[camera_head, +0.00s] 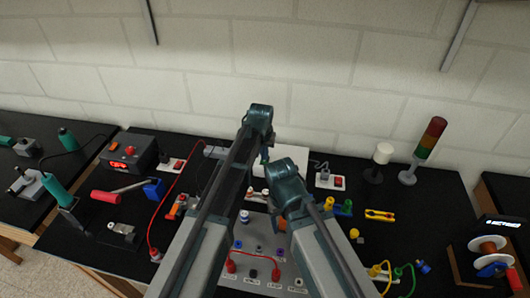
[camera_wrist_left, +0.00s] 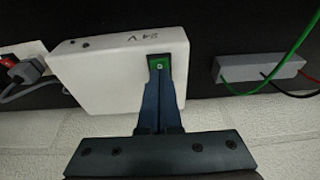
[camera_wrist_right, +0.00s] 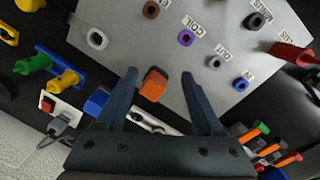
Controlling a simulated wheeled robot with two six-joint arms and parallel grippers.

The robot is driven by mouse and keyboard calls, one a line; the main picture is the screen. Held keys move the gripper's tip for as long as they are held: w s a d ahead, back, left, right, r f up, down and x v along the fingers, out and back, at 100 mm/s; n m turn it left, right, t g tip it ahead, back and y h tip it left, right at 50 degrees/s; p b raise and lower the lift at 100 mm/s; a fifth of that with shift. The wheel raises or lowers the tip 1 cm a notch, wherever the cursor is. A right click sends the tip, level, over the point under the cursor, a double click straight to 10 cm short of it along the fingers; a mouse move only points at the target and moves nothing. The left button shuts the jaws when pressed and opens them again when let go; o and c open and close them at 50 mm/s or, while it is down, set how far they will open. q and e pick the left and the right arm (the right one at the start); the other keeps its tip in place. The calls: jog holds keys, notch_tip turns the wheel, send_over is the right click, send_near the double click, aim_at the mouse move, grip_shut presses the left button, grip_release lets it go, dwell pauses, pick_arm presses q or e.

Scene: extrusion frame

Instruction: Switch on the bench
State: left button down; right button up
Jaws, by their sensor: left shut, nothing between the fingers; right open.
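A white box (camera_head: 312,136) stands at the back of the bench panel area. A white socket with a red switch (camera_head: 338,182) and a plug stands right of the box. My right gripper (camera_wrist_right: 158,76) is open above the grey panel (camera_wrist_right: 215,95). An orange block (camera_wrist_right: 153,84) shows between its fingers; it seems unheld.
A grey block (camera_wrist_left: 258,70) with green, red and black wires lies beside the white box. A signal tower (camera_head: 431,140) and a white-topped lamp (camera_head: 382,155) stand at the back right. A black box with red digits (camera_head: 125,155) is on the left.

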pick_arm(q)
jog(key=shift+r, duration=0.15)
pick_arm(e)
jog(key=shift+r, duration=0.15)
pick_arm(q)
jog(key=shift+s+r+p, duration=0.1)
jog(key=shift+r+p, duration=0.4)
jog(key=shift+p, duration=0.1)
jog(key=p+v, duration=1.2)
jog(key=shift+s+r, duration=0.3)
jog(key=shift+s, duration=0.15)
pick_arm(e)
notch_tip(320, 180, up, 13)
jog(key=shift+d+r, duration=0.15)
jog(key=shift+d, duration=0.05)
pick_arm(q)
jog(key=shift+a, duration=0.15)
pick_arm(e)
jog(key=shift+s, duration=0.1)
pick_arm(q)
jog(key=shift+w+t, duration=0.3)
jog(key=shift+w, duration=0.4)
pick_arm(e)
jog(key=shift+a, duration=0.25)
jog(key=shift+d+f, duration=0.1)
jog(key=shift+f, duration=0.1)
